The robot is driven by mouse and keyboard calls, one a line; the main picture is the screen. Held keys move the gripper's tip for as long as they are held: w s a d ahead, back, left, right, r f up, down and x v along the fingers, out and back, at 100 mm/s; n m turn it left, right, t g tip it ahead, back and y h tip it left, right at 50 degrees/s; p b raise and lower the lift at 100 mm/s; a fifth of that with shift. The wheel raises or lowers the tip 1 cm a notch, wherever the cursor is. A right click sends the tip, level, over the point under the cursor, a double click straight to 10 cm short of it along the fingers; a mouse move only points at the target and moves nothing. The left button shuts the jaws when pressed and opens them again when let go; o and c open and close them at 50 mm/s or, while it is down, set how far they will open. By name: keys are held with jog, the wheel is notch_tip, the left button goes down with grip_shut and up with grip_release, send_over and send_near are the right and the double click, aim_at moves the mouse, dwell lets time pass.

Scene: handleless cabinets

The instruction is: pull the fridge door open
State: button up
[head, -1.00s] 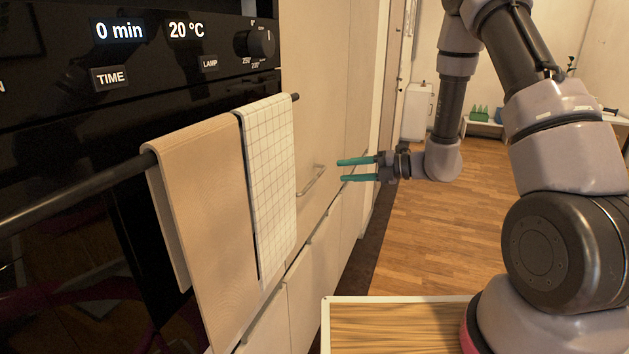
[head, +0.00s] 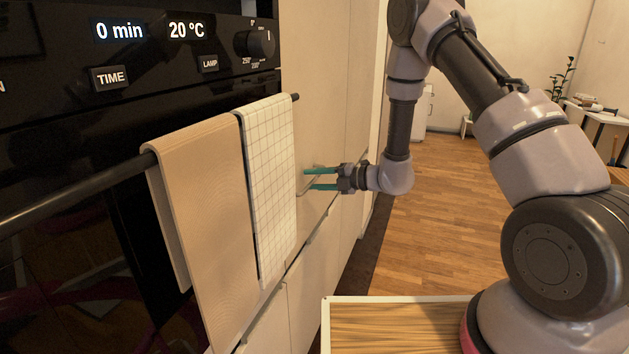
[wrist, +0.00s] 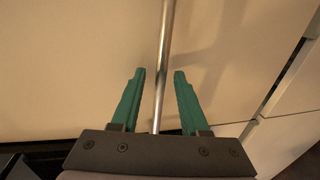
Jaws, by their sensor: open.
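The fridge door appears to be the cream panel (head: 325,90) beyond the oven; it looks shut. Its metal bar handle (wrist: 166,30) runs lengthwise through the wrist view, with cream panel (wrist: 70,70) on both sides. My gripper (head: 308,179) has teal fingers and is open at the handle, pointing at the panel. In the wrist view my gripper (wrist: 160,73) has one finger on each side of the bar, with a gap on both sides. In the head view the fingers and the checked towel hide most of the handle.
The black oven (head: 60,230) is at the left, with a rail (head: 75,190) holding a beige towel (head: 205,210) and a checked towel (head: 270,200) close to my fingertips. Drawers lie below. The wooden floor (head: 440,220) on the right is open.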

grip_shut()
dwell(1.5)
